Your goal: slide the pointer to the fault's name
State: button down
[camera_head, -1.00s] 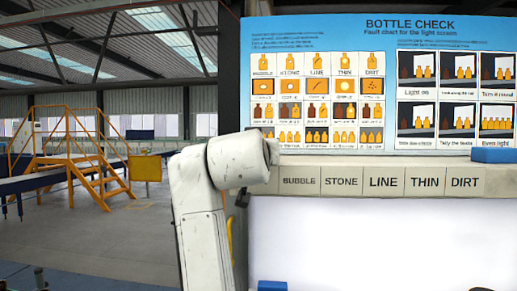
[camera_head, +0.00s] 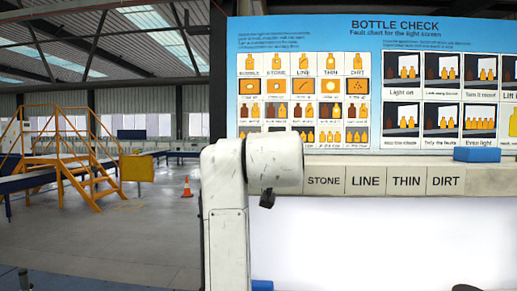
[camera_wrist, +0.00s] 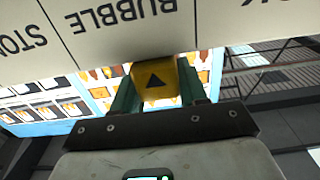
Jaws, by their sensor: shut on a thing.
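The yellow pointer (camera_wrist: 155,82), a block with a black triangle on its face, is between the green fingers of my gripper (camera_wrist: 157,97) in the wrist view. The gripper is shut on it. The pale name strip (camera_wrist: 150,42) crosses the top of that view, upside down. The pointer is at the strip's edge by BUBBLE. In the head view the strip (camera_head: 480,181) shows STONE, LINE, THIN and DIRT. My arm hides BUBBLE and the pointer there. The blue fault chart (camera_head: 300,25) hangs above the strip.
A blue block (camera_head: 477,154) sits on the ledge above the strip at the right. A white panel (camera_head: 390,240) is below the strip. Yellow stairs (camera_head: 60,150) and an orange cone (camera_head: 187,187) stand on the open floor at the left.

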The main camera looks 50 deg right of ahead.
jog(key=shift+s+d, duration=0.4)
jog(key=shift+s, duration=0.15)
jog(key=c, duration=0.7)
grip_release()
jog(key=b+v, duration=0.3)
jog(key=v, duration=0.7)
jog(key=shift+s+a, duration=0.2)
jog(key=shift+a, duration=0.15)
